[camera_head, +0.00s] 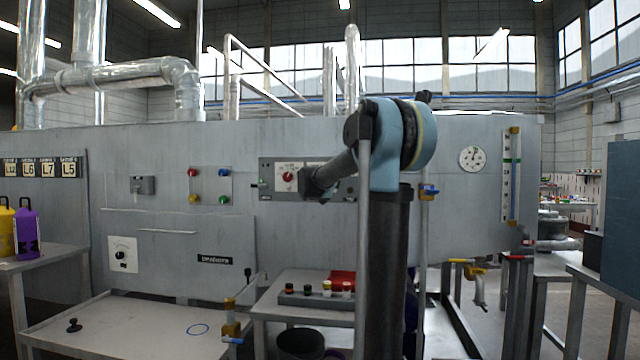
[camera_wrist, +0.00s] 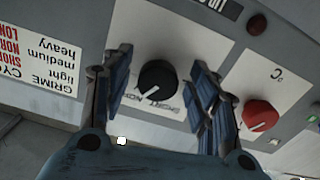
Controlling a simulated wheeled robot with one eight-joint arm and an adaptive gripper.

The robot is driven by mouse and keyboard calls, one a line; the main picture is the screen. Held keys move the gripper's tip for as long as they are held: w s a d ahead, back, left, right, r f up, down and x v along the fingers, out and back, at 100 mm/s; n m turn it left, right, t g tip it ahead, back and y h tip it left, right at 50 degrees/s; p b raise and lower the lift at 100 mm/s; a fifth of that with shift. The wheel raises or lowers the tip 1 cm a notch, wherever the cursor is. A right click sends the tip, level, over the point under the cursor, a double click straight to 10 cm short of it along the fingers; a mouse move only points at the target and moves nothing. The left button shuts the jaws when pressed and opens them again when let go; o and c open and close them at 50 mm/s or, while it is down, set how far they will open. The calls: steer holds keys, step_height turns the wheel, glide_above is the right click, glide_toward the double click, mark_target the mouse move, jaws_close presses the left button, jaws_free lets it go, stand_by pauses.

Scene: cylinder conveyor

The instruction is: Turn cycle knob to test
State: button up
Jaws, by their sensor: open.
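The black cycle knob (camera_wrist: 157,79) sits on a white label plate (camera_wrist: 150,40) in the wrist view, with a white pointer line toward the lower left of its rim. Printed words near it look like "SHORT" and "NO…", upside down and partly covered; no "test" mark is readable. My gripper (camera_wrist: 163,70) is open, with one blue-grey finger on each side of the knob and visible gaps to it. In the head view my arm hides the gripper and the black knob, and covers part of the control panel (camera_head: 267,166).
A red knob marked °C (camera_wrist: 260,115) is close beside the right finger; it also shows in the head view (camera_head: 288,177). A cycle chart (camera_wrist: 45,62) is at left in the wrist view.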

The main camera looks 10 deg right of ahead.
steer(key=c, duration=1.1)
steer(key=shift+o, duration=0.2)
steer(key=shift+n, duration=0.4)
steer(key=n, duration=1.6)
steer(key=shift+s+r+n, duration=0.1)
steer(key=shift+r+n, duration=0.1)
steer(key=shift+n, duration=0.1)
steer(key=n, duration=0.3)
steer(key=shift+d+n, duration=0.15)
steer(key=shift+n, duration=1.65)
